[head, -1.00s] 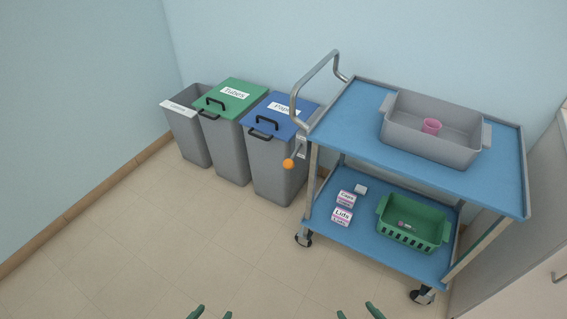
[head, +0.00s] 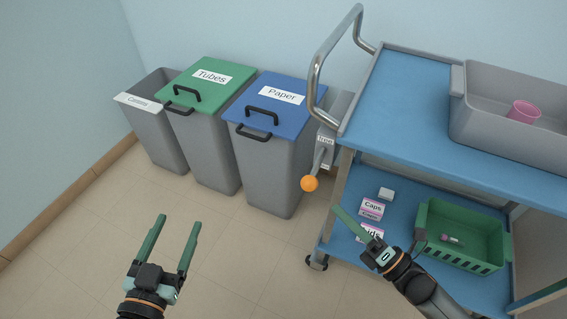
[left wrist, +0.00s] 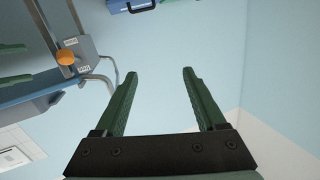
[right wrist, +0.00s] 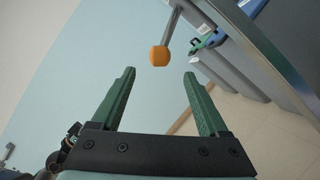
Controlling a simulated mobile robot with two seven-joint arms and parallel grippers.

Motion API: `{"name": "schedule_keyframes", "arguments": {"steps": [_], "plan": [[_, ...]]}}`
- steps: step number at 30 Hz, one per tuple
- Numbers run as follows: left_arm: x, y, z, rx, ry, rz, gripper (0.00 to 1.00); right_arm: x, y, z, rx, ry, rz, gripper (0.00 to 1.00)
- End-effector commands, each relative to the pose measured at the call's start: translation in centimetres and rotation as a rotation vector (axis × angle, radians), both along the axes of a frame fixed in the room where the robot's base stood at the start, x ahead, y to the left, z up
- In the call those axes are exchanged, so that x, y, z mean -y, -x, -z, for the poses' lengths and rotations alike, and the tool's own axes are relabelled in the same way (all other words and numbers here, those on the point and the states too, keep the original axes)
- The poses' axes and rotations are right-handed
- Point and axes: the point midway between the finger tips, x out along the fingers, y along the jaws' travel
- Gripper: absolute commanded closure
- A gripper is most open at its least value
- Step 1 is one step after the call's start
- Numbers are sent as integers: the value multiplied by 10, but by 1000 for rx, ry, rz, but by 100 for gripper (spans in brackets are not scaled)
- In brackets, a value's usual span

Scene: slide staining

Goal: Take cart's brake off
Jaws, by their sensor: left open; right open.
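The cart (head: 420,110) is a blue two-shelf trolley with a silver push handle (head: 318,62) at its left end. A brake lever with an orange ball knob (head: 309,184) hangs from a small labelled box (head: 326,139) at that end. The knob also shows in the left wrist view (left wrist: 65,57) and in the right wrist view (right wrist: 160,56). My right gripper (head: 350,222) is open and empty, below and right of the knob in the head view, apart from it. My left gripper (head: 176,228) is open and empty over the floor, left of the knob.
Bins stand along the wall: one grey (head: 160,130), one green-lidded (head: 208,130), one blue-lidded (head: 270,150). The cart holds a grey tub (head: 490,120) with a pink cup (head: 524,111), a green basket (head: 460,235), and small boxes (head: 372,208). Floor at the left is clear.

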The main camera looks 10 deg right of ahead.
Motion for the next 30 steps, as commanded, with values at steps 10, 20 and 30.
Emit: {"name": "schedule_keyframes", "arguments": {"steps": [10, 20, 30], "plan": [[1, -1, -7, 51, 1, 8, 28, -12, -14, -4, 91, 65, -17, 22], [3, -2, -27, 137, 2, 18, 28, -52, -65, -20, 90, 63, -16, 22], [4, -1, -45, 207, 1, 25, 28, -74, -92, -28, 86, 64, -16, 22]]}}
